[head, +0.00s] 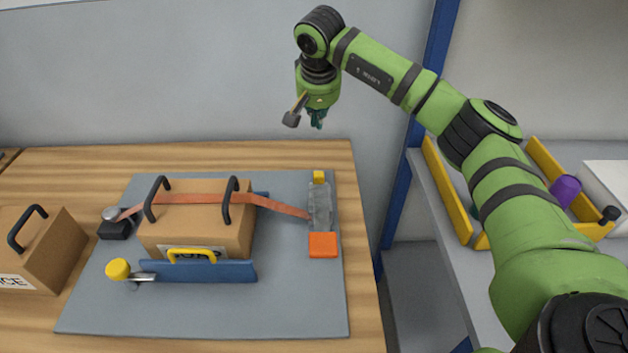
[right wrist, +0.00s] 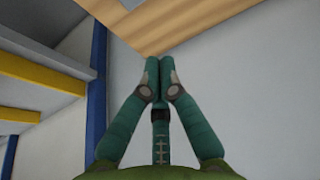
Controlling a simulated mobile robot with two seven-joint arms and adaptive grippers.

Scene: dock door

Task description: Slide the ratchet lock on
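The ratchet (head: 320,205) is a grey, partly see-through body at the right of the grey mat. An orange block (head: 323,245) sits at its near end and a small yellow block (head: 319,177) at its far end; I cannot tell which is the lock. An orange-brown strap (head: 190,197) runs from a black anchor (head: 115,228) over a cardboard box (head: 200,228) to the ratchet. My right gripper (head: 317,122) hangs in the air beyond the table's far edge, apart from the ratchet. In the right wrist view its fingertips (right wrist: 163,75) meet with nothing visible between them. My left gripper is not in view.
The grey mat (head: 100,315) lies on a wooden table (head: 366,300). A blue bar (head: 215,271) with a yellow knob (head: 117,269) stands before the box. Another handled box (head: 45,250) is at the left. A blue post (head: 400,180) and shelf with a yellow-sided tray (head: 445,190) stand right.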

